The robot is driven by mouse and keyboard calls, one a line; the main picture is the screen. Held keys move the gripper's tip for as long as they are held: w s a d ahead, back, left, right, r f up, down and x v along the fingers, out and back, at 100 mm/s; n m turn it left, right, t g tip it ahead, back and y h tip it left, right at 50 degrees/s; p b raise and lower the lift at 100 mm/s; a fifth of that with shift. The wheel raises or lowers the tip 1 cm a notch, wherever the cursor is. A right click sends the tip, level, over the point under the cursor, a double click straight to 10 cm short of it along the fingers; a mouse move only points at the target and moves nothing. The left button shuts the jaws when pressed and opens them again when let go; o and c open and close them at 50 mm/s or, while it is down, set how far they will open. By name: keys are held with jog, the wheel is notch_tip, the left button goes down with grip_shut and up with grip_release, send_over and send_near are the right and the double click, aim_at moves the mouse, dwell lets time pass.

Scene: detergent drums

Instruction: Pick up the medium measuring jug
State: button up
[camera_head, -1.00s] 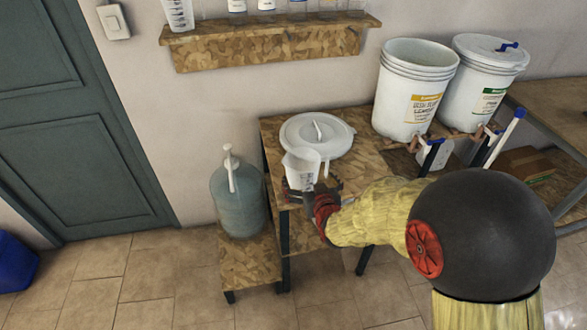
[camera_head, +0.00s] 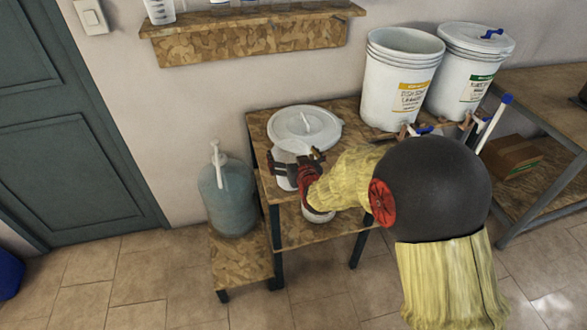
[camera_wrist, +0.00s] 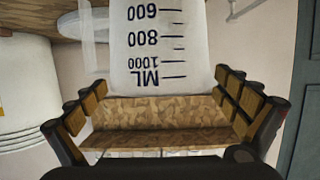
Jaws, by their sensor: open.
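The measuring jug (camera_head: 284,184) is white and translucent and stands on the wooden table in front of the round lid. In the head view my gripper (camera_head: 294,163) covers most of it. In the wrist view the jug (camera_wrist: 160,50) appears upside down, with dark ML marks of 600, 800 and 1000. My gripper (camera_wrist: 160,88) is open, with one finger on either side of the jug's width. Visible gaps remain beside the jug, and I cannot tell how deep it sits between the fingers.
A blue-grey jug with a pump (camera_head: 228,195) stands on a lower stand to the left. Two white drums (camera_head: 398,75) stand at the back right. A wall shelf (camera_head: 250,42) hangs above, holding another marked jug (camera_head: 160,9).

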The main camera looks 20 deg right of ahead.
jog(key=shift+c, duration=0.7)
jog(key=c, duration=1.3)
